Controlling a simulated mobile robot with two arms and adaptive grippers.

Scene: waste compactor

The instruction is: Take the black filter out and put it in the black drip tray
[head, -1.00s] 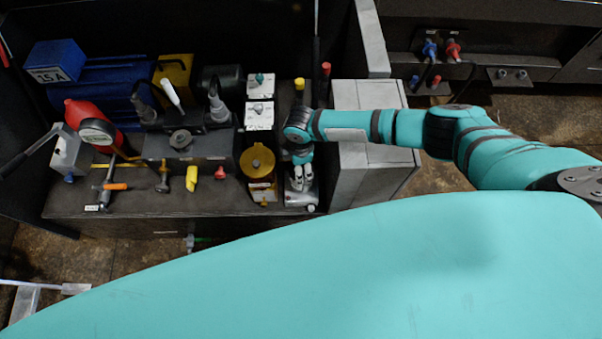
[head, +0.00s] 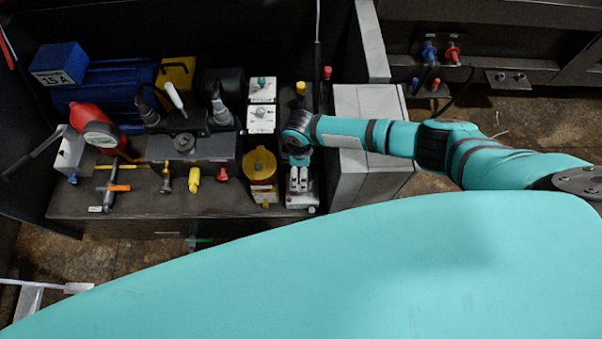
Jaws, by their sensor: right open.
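My right gripper (head: 300,184) points down over a small grey metal unit (head: 302,201) at the right end of the dark bench. Its fingers are open, and I cannot make out anything between them. The gripper and wrist hide most of that unit, so I cannot tell whether the black filter is in it. A black cylinder (head: 222,86) stands at the back of the bench, but I cannot tell whether it is the filter. I cannot pick out the black drip tray with certainty. My left gripper is not in view.
A yellow-capped unit (head: 260,165) stands just left of my right gripper. A grey block wall (head: 368,140) is close on its right, under my arm. A red gauge bottle (head: 97,128), a blue motor (head: 103,90) and a small hammer (head: 112,188) occupy the bench's left.

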